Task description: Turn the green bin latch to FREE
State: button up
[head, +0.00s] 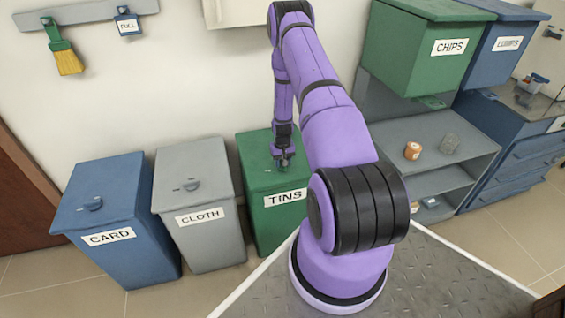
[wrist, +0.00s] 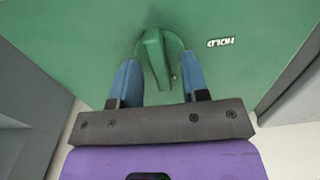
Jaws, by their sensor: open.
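The green bin marked TINS (head: 262,211) stands at the right end of a row of floor bins. My gripper (head: 284,162) is over its lid and hides most of the latch there. In the wrist view the green latch (wrist: 154,58) is a raised bar on a round base. My gripper (wrist: 160,68) is open, with one blue finger on each side of the bar. I cannot tell whether either finger touches it. A HOLD label (wrist: 221,43) shows upside down to the right of the latch. No FREE label is visible.
A grey CLOTH bin (head: 205,235) and a blue CARD bin (head: 120,260) stand to the left. The wall is close behind the floor bins.

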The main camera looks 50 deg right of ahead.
notch_tip(320, 180, up, 10)
jog(key=shift+r, duration=0.25)
dwell(0.9)
jog(key=w+a+r+n+t, duration=0.15)
jog(key=a+r, duration=0.25)
jog(key=r, duration=0.5)
jog(key=w+a+r, duration=0.2)
jog(key=a+r, duration=0.1)
jog(key=r, duration=0.7)
jog(key=s+a+r+n, duration=0.1)
jog(key=s+a+r, duration=0.1)
jog(key=a+r, duration=0.5)
jog(key=s+a+r, duration=0.1)
jog(key=a+r, duration=0.3)
jog(key=r, duration=0.5)
jog(key=s+a+r+n+t, duration=0.2)
jog(key=s+a+r, duration=0.8)
jog(key=r, duration=0.1)
jog(key=s+a+r+n+t, duration=0.1)
jog(key=s+a+r, duration=0.1)
jog(key=s, duration=0.6)
jog(key=s+a+r+n, duration=0.1)
jog(key=s+a+r, duration=0.1)
jog(key=s+a, duration=0.3)
jog(key=s, duration=0.3)
jog(key=shift+s+t, duration=0.25)
jog(key=shift+t, duration=0.1)
